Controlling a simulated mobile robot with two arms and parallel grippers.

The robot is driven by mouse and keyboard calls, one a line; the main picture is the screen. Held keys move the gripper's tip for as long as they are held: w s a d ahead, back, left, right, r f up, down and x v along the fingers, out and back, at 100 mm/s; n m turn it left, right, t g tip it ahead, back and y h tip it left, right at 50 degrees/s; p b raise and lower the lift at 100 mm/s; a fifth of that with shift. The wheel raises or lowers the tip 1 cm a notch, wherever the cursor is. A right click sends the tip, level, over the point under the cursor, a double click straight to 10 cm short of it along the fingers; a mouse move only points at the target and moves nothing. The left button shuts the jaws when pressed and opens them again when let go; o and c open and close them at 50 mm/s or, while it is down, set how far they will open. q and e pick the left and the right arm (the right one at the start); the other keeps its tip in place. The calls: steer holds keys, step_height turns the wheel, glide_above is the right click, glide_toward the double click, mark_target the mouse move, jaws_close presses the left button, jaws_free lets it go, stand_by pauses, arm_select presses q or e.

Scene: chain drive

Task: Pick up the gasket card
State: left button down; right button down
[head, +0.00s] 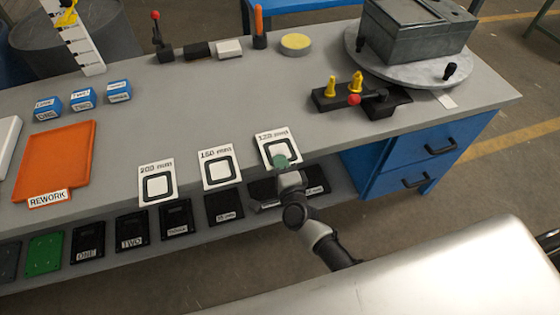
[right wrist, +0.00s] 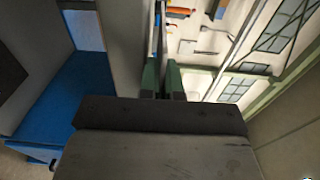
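Three white gasket cards with black square outlines lie along the bench's front edge in the head view: 200 mm (head: 157,170), 160 mm (head: 219,155) and one that seems to read 120 mm (head: 268,141). My right gripper (head: 281,161) is at the front edge of the rightmost card, one green fingertip over its lower part. In the right wrist view the two green fingertips (right wrist: 162,80) stand slightly apart, with a thin edge-on strip between or just beyond them. Contact with the card cannot be told. My left gripper is out of view.
The grey bench (head: 330,125) carries an orange REWORK tray (head: 60,150), small blue blocks (head: 83,98), a black fixture with yellow pegs (head: 330,88) and a grey box on a turntable (head: 410,40). A lower shelf (head: 70,272) holds several dark plates. Blue drawers (head: 425,150) stand right.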

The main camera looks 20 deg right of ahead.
step_height(320, 180, up, 3)
steer(key=shift+r+p, duration=0.2)
steer(key=shift+p, duration=0.95)
steer(key=s+d+r+p, duration=0.5)
steer(key=d+r+p, duration=0.1)
steer(key=d, duration=0.4)
steer(key=s+a+r, duration=0.2)
steer(key=s+r, duration=0.2)
steer(key=r, duration=0.3)
steer(key=s+a+r+b, duration=0.1)
steer(key=s+a+r, duration=0.1)
steer(key=s+r, duration=0.3)
step_height(320, 180, up, 2)
steer(key=shift+s+a+r+h+b, duration=0.1)
steer(key=shift+s+a+h+b, duration=0.1)
steer(key=shift+s+h+b, duration=0.1)
steer(key=shift+w, duration=0.1)
